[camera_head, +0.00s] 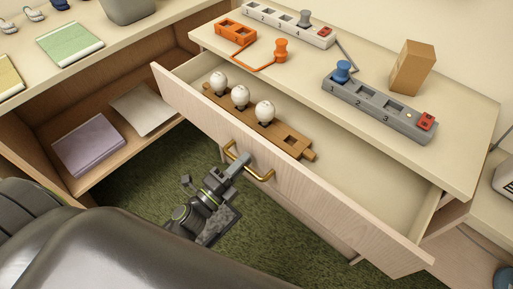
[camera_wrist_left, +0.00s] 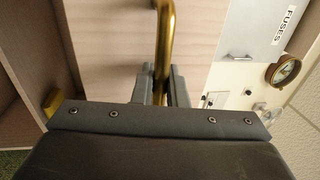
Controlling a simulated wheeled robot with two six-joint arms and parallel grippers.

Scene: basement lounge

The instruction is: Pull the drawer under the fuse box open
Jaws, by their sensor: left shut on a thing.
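The drawer (camera_head: 335,210) is pulled well out from under the countertop, its pale wooden front tilted across the head view. A brass bar handle (camera_head: 265,177) is on its front. My left gripper (camera_head: 245,160) is shut on the handle near its middle. In the left wrist view the brass handle (camera_wrist_left: 166,35) passes between the two dark fingers. Inside the drawer lies a wooden holder (camera_head: 290,143) with three white bulbs and an empty square slot. The grey fuse box (camera_wrist_left: 258,32), labelled FUSES, shows in the left wrist view. My right gripper is not in view.
On the countertop (camera_head: 300,75) are a grey power strip (camera_head: 375,108), a white one (camera_head: 285,22), an orange plug (camera_head: 282,50) and a cardboard box (camera_head: 411,67). A shelf at left holds a purple book (camera_head: 88,146). Green carpet (camera_head: 140,185) lies below.

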